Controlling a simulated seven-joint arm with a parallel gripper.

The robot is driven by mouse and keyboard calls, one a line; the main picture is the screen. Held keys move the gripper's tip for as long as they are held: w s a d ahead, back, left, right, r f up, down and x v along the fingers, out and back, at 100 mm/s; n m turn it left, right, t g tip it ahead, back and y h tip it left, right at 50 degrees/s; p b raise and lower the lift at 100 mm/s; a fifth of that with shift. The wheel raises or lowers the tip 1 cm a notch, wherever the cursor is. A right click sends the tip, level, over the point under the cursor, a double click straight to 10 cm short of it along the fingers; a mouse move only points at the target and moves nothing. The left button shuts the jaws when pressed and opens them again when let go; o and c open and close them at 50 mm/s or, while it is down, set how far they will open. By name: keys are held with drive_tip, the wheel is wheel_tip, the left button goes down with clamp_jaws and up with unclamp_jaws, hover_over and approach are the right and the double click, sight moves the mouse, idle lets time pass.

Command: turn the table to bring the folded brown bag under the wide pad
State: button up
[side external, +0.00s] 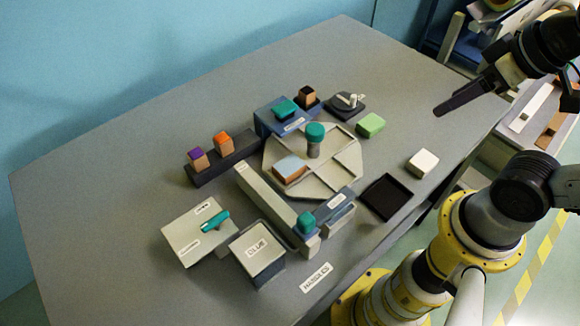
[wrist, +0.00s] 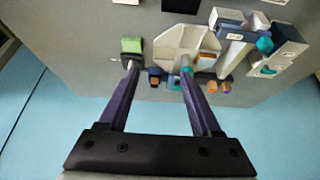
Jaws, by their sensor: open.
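The round pale turntable (side external: 335,182) has raised dividers and a teal-topped centre post (side external: 315,132). A brown block-like thing with a light blue top (side external: 289,169), which looks like the folded bag, sits in its front-left part; it also shows in the wrist view (wrist: 207,58). A blue station with a teal handle (side external: 280,115) stands at the turntable's back edge, and another (side external: 325,212) at its front edge. I cannot tell which holds the wide pad. My gripper (side external: 438,111) is open and empty, above the table's right side, apart from the turntable. Its fingers are spread in the wrist view (wrist: 160,68).
A green block (side external: 370,125), a white block (side external: 422,162) and a black tray (side external: 386,197) lie right of the turntable. A dark rack (side external: 225,160) with purple- and orange-topped pieces stands left. White boxes (side external: 257,250) stand in front. The table's far left is clear.

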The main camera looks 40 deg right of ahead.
drive_tip(key=shift+o, duration=1.1)
drive_tip(key=shift+r+m, duration=0.1)
drive_tip(key=shift+m, duration=0.7)
drive_tip(key=w+r+m, duration=0.4)
drive_tip(key=w+r, duration=0.1)
drive_tip(key=m+g, duration=0.3)
drive_tip(key=g, duration=0.3)
hover_over(315, 129)
wheel_tip(315, 129, down, 8)
wheel_tip(315, 129, down, 14)
drive_tip(key=shift+r, duration=0.25)
clamp_jaws()
